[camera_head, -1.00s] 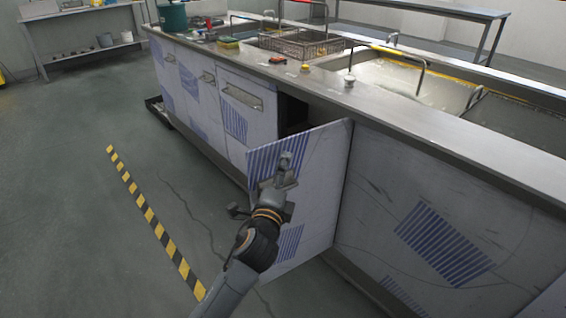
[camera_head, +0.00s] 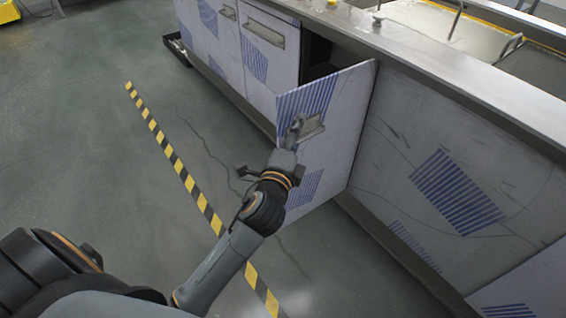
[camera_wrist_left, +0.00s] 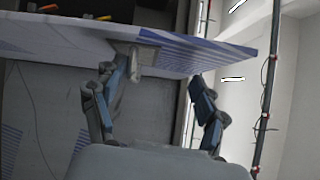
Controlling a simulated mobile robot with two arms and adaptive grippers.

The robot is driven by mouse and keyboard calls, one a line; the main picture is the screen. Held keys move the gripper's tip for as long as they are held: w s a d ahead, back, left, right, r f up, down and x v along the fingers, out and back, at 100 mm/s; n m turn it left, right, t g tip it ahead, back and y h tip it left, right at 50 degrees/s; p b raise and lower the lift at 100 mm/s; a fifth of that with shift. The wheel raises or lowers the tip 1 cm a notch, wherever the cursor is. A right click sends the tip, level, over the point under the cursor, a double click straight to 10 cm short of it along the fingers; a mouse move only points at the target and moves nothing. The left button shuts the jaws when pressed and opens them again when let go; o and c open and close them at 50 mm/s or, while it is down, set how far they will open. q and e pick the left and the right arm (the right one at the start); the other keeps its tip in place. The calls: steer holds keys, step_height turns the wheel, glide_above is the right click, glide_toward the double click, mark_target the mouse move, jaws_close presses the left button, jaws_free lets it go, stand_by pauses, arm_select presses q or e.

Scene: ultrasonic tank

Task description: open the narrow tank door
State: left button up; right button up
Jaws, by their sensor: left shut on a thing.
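The narrow tank door (camera_head: 345,130) is a white panel with blue stripe patches. It stands open, swung out from the steel tank front, with a dark gap behind its top edge. My left gripper (camera_head: 297,128) is at the door's metal handle (camera_head: 314,126), on its outer face, and is shut on it. In the left wrist view the door (camera_wrist_left: 60,38) crosses the top, and the handle (camera_wrist_left: 122,58) sits near the left finger of my left gripper (camera_wrist_left: 155,95). The exact finger contact is partly hidden. My right gripper is not in view.
A closed door with a handle (camera_head: 263,34) is left of the opening. A fixed striped panel (camera_head: 440,160) is to the right. The steel counter edge (camera_head: 440,75) runs above. Yellow-black floor tape (camera_head: 178,165) crosses open grey floor on the left.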

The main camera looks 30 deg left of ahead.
arm_select(q)
steer(key=shift+s+r+t, duration=0.3)
steer(key=shift+s+r, duration=0.75)
steer(key=shift+s, duration=0.05)
steer(key=shift+s+d, duration=0.2)
steer(key=shift+s, duration=0.6)
steer(key=c, duration=0.3)
steer(key=s, duration=0.2)
steer(key=s+f+b, duration=0.1)
steer(key=s, duration=0.1)
steer(key=s+d, duration=0.1)
steer(key=s, duration=0.1)
steer(key=shift+s+d+f+b, duration=0.15)
steer(key=shift+f+b, duration=0.1)
steer(key=shift+b, duration=0.15)
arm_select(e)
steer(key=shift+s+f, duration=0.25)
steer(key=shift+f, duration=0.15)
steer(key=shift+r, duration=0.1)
